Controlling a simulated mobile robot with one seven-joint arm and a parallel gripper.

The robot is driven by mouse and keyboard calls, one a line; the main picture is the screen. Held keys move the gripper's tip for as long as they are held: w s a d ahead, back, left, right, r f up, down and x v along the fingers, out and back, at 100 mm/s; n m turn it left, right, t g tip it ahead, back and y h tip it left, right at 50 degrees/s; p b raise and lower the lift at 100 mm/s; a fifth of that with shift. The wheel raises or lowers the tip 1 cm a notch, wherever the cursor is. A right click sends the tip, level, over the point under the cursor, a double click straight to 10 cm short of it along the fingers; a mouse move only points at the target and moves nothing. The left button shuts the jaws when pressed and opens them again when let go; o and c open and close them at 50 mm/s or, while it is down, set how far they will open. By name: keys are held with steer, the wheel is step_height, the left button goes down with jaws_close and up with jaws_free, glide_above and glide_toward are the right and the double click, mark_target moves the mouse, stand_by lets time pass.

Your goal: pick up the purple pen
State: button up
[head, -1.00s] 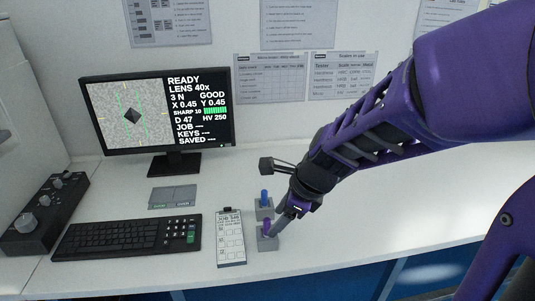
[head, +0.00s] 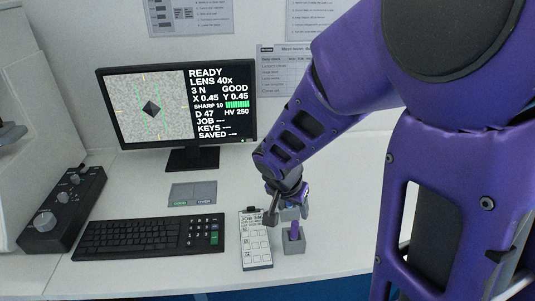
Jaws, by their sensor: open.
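The purple pen (head: 294,230) stands upright in a small grey holder (head: 293,246) on the white desk, to the right of the job clipboard. My gripper (head: 284,210) is above and just behind the pen, pointing down, with its fingers beside the pen's upper part. The jaws are open, and no hold on the pen shows. My wrist and forearm hide much of the area behind the holder. The blue pen seen earlier is hidden.
A job clipboard (head: 255,240) lies just left of the holder. A black keyboard (head: 148,237), a grey pad (head: 193,194), a monitor (head: 176,105) and a black control box (head: 62,210) stand further left. The desk's front edge is close to the holder.

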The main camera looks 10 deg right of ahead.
mark_target(295, 223)
steer(key=b+x, duration=0.2)
steer(key=x, duration=0.5)
steer(key=b+x, duration=0.2)
steer(key=x, duration=0.3)
steer(key=shift+w+a+f, duration=0.1)
steer(key=shift+w+a, duration=0.05)
steer(key=shift+a, duration=0.05)
jaws_close()
